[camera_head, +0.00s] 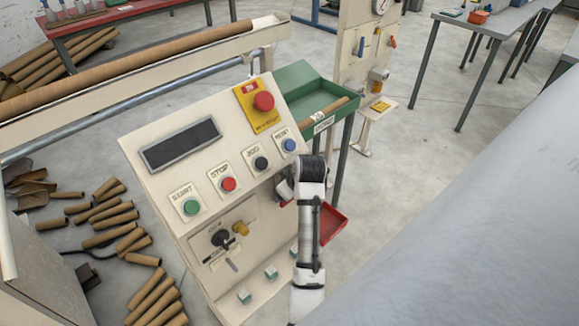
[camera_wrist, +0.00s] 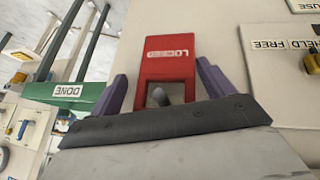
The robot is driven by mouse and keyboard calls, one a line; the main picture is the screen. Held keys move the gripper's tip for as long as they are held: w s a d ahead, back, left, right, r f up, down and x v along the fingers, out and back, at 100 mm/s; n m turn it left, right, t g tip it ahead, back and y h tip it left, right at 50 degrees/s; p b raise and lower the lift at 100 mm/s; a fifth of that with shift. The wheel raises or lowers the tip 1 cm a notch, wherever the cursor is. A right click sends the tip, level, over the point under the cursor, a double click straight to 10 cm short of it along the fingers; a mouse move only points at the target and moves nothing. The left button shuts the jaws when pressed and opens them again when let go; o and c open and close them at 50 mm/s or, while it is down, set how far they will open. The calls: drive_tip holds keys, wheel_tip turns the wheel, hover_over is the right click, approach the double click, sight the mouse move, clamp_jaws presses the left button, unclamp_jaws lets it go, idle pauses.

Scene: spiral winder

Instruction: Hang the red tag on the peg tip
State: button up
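The red tag (camera_wrist: 166,60), with white lettering at its upper part, is between my gripper's two purple fingers in the wrist view. My gripper (camera_wrist: 161,82) is open around it; a gap shows between the left finger and the tag, and the right finger is very close to its edge. A grey rounded peg tip (camera_wrist: 160,96) shows in the opening at the tag's lower part. I cannot tell whether the peg passes through it.
The cream control panel (camera_head: 205,165) has several buttons and a red emergency stop (camera_head: 263,101). A green tray (camera_head: 305,90) and a red bin (camera_head: 331,225) are beside it. Cardboard tubes (camera_head: 115,225) lie on the floor at left. Clear floor (camera_head: 410,130) lies to the right.

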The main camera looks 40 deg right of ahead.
drive_tip(key=v, duration=1.3)
drive_tip(key=shift+s+r, duration=0.2)
drive_tip(key=shift+r, duration=0.15)
drive_tip(key=shift+a, duration=0.1)
